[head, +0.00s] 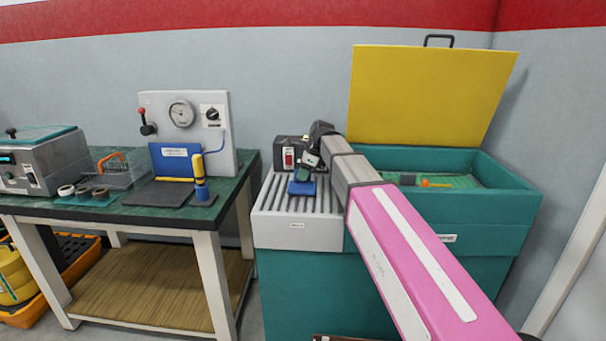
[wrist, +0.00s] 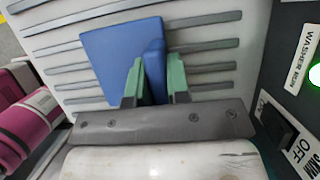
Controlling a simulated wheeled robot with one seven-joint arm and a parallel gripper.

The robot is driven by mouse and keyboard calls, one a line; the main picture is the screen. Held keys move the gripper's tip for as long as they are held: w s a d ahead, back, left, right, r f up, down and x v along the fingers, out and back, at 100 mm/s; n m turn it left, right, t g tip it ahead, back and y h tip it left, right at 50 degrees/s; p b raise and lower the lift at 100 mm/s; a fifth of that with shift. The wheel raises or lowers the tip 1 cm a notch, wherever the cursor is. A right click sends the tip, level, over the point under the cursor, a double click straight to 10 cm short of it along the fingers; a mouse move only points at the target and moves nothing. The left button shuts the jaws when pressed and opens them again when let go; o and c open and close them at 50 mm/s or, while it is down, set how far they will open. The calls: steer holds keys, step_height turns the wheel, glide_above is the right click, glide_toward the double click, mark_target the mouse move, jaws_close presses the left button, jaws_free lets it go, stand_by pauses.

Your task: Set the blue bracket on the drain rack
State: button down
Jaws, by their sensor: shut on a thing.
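The blue bracket (head: 301,187) is at the slatted top of the drain rack (head: 325,232), below my gripper (head: 307,172). In the wrist view the bracket (wrist: 121,58) shows a flat blue plate with an upright rib. The green fingers of my gripper (wrist: 158,82) stand on both sides of that rib, shut on it. The plate lies flat over the grey slats of the drain rack (wrist: 215,72). I cannot tell whether its underside touches the slats or is just above them.
A switch box (head: 289,156) stands at the rack's back edge, close to my gripper. To the right is a teal washer tank (head: 490,215) with its yellow lid (head: 430,95) raised. A green-topped workbench (head: 140,215) with a gauge panel (head: 222,105) stands left.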

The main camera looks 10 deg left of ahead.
steer(key=shift+f, duration=0.1)
stand_by(0.3)
steer(key=c, duration=1)
jaws_free()
steer(key=shift+r, duration=3)
